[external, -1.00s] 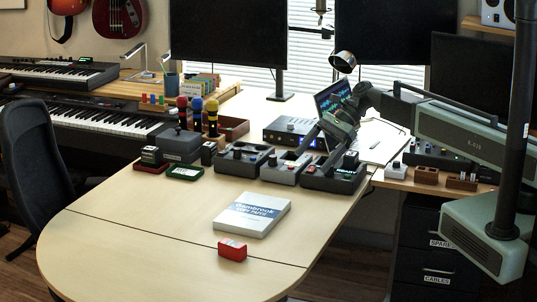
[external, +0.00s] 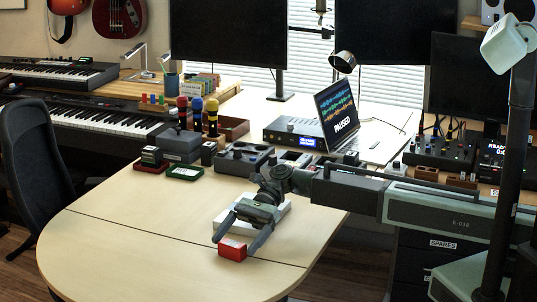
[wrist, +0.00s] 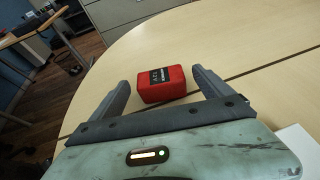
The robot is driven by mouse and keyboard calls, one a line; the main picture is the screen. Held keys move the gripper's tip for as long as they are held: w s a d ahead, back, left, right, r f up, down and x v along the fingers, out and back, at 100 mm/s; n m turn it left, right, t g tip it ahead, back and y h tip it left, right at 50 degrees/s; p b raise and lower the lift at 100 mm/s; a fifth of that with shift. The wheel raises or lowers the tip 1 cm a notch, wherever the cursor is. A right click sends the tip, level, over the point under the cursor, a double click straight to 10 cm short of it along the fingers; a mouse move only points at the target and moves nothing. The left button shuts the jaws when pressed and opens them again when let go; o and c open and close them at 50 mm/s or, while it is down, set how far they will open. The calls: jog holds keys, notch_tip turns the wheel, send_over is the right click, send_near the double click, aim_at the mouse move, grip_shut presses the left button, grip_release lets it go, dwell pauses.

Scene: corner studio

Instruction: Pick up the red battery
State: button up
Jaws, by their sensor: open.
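The red battery (external: 232,250) is a small red block with a dark label, lying on the pale wooden table near its front edge. It also shows in the wrist view (wrist: 163,84), between and slightly beyond my two fingers. My gripper (external: 236,240) is open, with one finger on each side of the battery in the external view. In the wrist view my gripper (wrist: 166,88) has a gap between each finger and the battery. Whether the fingertips are at the battery's height is hard to tell.
A white book (external: 272,218) lies behind the battery, partly hidden under my gripper. Dark equipment modules (external: 240,160) and microphones (external: 212,118) stand at the back of the table (external: 130,240). The table's left and front are clear.

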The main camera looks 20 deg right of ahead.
aim_at(227, 253)
jog(key=b+x, duration=0.1)
jog(key=x, duration=0.4)
jog(key=shift+a+r+b, duration=0.1)
jog(key=shift+a+b, duration=0.05)
jog(key=shift+b, duration=0.15)
jog(key=shift+r, duration=0.1)
jog(key=c, duration=1.7)
jog(key=r+p, duration=0.4)
jog(key=shift+s+d+r, duration=0.1)
jog(key=shift+d, duration=0.1)
jog(key=s+d, duration=0.3)
jog(key=d, duration=0.1)
jog(key=s+d, duration=0.2)
jog(key=d, duration=0.2)
jog(key=s+d+p, duration=0.1)
jog(key=s+d, duration=0.2)
jog(key=d, duration=0.2)
jog(key=shift+s+d+r, duration=0.1)
jog(key=shift+s+r, duration=0.2)
jog(key=shift+r, duration=0.1)
